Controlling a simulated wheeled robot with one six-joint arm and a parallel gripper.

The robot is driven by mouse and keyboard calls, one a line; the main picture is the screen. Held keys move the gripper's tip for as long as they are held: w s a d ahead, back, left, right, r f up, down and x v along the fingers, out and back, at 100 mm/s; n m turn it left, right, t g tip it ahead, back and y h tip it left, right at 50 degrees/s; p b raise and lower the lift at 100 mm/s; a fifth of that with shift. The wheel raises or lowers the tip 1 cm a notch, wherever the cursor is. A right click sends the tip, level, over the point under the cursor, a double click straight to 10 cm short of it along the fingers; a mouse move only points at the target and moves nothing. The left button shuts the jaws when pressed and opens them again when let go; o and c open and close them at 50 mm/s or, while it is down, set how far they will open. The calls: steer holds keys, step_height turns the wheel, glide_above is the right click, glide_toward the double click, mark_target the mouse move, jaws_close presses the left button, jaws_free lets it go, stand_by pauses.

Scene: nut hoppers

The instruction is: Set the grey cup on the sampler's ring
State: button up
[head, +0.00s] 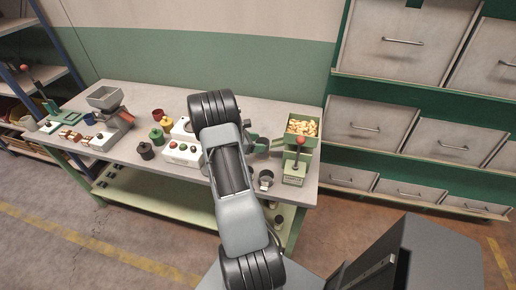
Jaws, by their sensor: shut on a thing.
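A small grey cup (266,177) shows just right of my arm, in front of the green nut dispenser (294,172). My gripper (262,185) is mostly hidden behind my own arm; the dark parts beside the cup look like its jaws, shut on the cup. The cup looks upright. A dark green and grey fitting (257,145) shows between my arm and the dispenser. I cannot tell whether it is the sampler, and no ring is clearly seen. The gap between cup and bench cannot be judged.
The dispenser's bin (303,125) holds nuts, with a red-knobbed lever below. Left on the bench (222,178) are a white button box (183,153), coloured pots and a grey hopper machine (106,97). Drawers (366,115) stand at right.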

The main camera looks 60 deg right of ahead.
steer(key=shift+d+f, duration=0.55)
steer(key=shift+f, duration=0.1)
steer(key=shift+w+d+f+p, duration=0.1)
steer(key=shift+f+p, duration=0.35)
steer(key=shift+f, duration=1.15)
steer(key=shift+f, duration=0.1)
steer(key=o, duration=0.9)
